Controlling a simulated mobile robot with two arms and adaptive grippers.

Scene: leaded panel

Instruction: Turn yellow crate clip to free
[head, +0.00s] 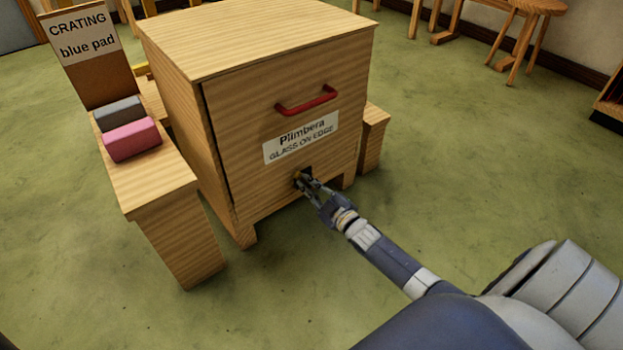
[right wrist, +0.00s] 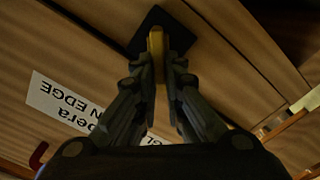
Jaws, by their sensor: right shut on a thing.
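The wooden crate (head: 235,140) stands on the floor with a red handle (head: 306,101) and a label (head: 300,138) on its front. My right gripper (head: 302,181) is at the lower part of the crate front, below the label. In the right wrist view its fingers (right wrist: 157,75) are shut on the yellow clip (right wrist: 156,42), which sits over a dark square plate (right wrist: 172,28). In the head view the clip is mostly hidden by the fingers. My left gripper is not in view.
A low wooden bench (head: 150,190) left of the crate bears a pink block (head: 132,140), a grey block (head: 118,112) and a "CRATING blue pad" sign (head: 82,38). A wooden piece (head: 374,138) stands at the crate's right. Green floor (head: 480,160) is open to the right.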

